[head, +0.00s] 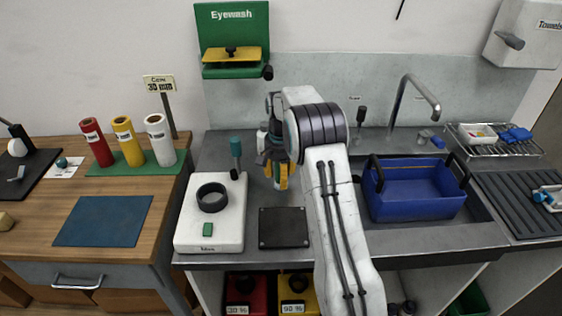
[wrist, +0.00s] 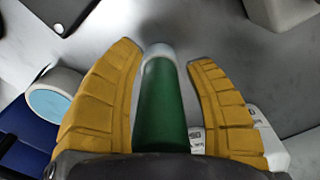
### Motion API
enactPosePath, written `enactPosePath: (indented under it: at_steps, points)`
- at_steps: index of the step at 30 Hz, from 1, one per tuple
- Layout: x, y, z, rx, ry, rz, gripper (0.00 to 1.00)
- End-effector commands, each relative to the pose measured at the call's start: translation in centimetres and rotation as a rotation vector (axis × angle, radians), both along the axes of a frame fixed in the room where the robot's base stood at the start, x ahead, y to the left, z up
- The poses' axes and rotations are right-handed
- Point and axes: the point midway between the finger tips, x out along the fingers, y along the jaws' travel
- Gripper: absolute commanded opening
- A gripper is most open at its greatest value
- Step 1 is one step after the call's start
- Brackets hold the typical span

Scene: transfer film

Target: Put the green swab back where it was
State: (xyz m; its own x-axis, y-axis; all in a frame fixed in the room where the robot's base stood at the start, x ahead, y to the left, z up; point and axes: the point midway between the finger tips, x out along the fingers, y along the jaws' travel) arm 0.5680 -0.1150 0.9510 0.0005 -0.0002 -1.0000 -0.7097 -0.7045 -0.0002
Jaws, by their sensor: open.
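My gripper (head: 277,183) hangs over the grey counter, behind the dark square pad and right of the white block. In the wrist view my gripper (wrist: 167,55) has its yellow fingers apart. A green cylinder with a pale end, likely the green swab (wrist: 163,105), lies between them. It is close to the left finger, with a gap at the right one; I cannot tell if it touches either. In the head view the fingers hide it. A teal-topped stick (head: 235,147) stands upright at the back of the white block (head: 228,238).
The white block carries a black ring (head: 211,197) and a small green piece (head: 207,229). A dark square pad (head: 284,228) lies in front of my gripper. A blue tub (head: 415,200) sits right of my arm. A green eyewash station (head: 233,40) hangs on the wall.

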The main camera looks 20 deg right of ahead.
Motion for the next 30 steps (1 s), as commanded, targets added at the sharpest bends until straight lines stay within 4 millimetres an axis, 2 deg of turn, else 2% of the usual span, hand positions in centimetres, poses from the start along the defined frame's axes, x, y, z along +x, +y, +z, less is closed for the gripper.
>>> enactPosePath:
  at_steps: [18, 30]
  points:
    - [0.1, 0.0, 9.6, -0.001, -0.004, 0.0, 0.48]
    - [-0.2, 0.2, 12.2, -0.001, -0.006, 0.009, 0.48]
